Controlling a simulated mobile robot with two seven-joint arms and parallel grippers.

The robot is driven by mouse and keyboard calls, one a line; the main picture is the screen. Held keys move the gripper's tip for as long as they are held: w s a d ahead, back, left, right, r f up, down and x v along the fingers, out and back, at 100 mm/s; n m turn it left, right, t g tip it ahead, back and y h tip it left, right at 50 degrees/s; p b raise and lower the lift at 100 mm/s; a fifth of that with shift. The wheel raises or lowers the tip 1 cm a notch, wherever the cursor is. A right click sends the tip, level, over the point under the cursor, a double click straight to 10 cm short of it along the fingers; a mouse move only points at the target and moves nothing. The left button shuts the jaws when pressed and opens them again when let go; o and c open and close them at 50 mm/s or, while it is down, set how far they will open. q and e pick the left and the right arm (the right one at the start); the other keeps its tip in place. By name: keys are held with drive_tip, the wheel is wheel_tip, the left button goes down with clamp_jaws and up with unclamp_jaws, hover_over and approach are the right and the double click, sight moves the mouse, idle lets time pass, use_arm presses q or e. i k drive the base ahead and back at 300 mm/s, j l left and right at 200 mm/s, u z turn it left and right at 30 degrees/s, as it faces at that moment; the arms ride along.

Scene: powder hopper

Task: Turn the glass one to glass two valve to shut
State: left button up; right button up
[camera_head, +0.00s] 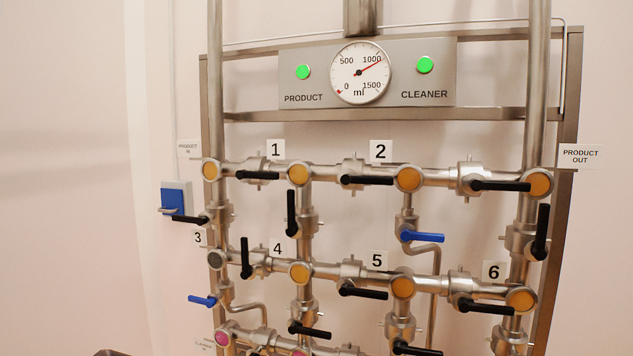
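Glass one (298,173) and glass two (408,178) are round orange-filled sight glasses on the top pipe row, with the labels 1 (275,149) and 2 (380,151) up and left of them. The valve between them (352,170) has a black lever handle (367,180). The handle lies nearly level, pointing right, along the pipe. Neither of my grippers can be made out in the head view, and nothing touches the handle.
Other black levers sit close by, including a level one left of glass one (258,175) and a vertical one below it (291,212). A blue lever (422,237) is below glass two. A gauge (360,72) between two green lights reads a little above 1000 ml.

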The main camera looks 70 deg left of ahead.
sight(346, 179)
drive_tip(key=u, duration=1.85)
